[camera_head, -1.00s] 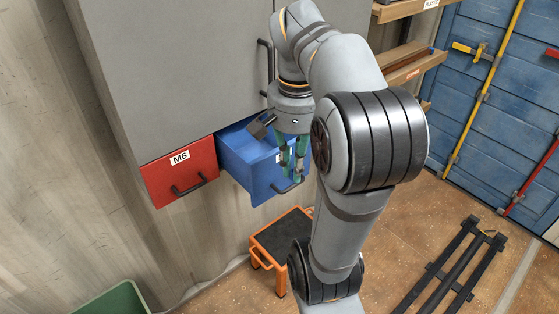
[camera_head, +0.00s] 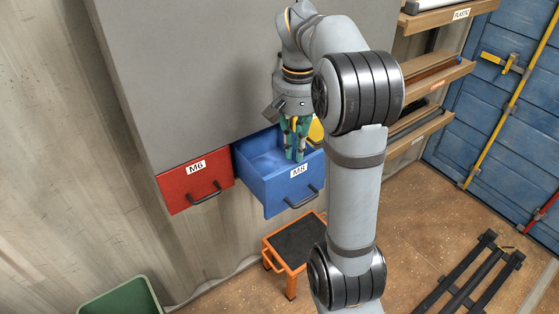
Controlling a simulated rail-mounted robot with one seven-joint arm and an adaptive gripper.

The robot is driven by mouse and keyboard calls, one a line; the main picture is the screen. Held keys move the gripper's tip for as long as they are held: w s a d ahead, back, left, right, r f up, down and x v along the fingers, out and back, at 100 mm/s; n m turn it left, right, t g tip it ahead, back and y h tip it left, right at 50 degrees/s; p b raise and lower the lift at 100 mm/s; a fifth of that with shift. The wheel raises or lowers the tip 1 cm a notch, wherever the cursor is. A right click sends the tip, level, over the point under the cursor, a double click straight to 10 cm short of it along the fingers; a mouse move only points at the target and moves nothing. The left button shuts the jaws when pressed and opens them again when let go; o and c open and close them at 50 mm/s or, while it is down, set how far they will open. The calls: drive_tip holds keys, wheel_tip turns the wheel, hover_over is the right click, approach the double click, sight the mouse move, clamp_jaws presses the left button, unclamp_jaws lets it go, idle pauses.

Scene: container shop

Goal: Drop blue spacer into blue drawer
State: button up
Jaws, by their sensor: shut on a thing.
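The blue drawer (camera_head: 280,195) is pulled open from the grey cabinet and has an M8-like label and a dark handle on its front. My gripper (camera_head: 295,158) points down with its green fingers at the right part of the drawer opening, the tips partly behind the drawer's front panel. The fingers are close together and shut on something. The blue spacer cannot be made out between them; it is hidden or too small to tell. The visible left part of the drawer's inside looks empty.
A shut red drawer (camera_head: 195,181) labelled M6 is left of the blue one. A yellow part (camera_head: 316,130) shows behind my gripper. An orange step stool (camera_head: 296,243) stands below. Wooden shelves (camera_head: 432,75) are at right, and a green bin (camera_head: 122,298) is at lower left.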

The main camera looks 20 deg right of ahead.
drive_tip(key=w+a+p, duration=0.2)
drive_tip(key=w+p, duration=0.1)
drive_tip(key=w, duration=0.3)
drive_tip(key=f+b, duration=0.1)
drive_tip(key=f, duration=0.9)
drive_tip(key=shift+s+f+b, duration=0.2)
drive_tip(key=shift+f+b, duration=0.05)
drive_tip(key=shift+b, duration=0.15)
drive_tip(key=shift+w+a+f+p, duration=0.1)
drive_tip(key=shift+w+f+p, duration=0.2)
drive_tip(key=shift+f+p, duration=0.2)
drive_tip(key=shift+f+b, duration=0.65)
drive_tip(key=shift+b, duration=0.05)
drive_tip(key=o, duration=0.5)
drive_tip(key=shift+o, duration=0.8)
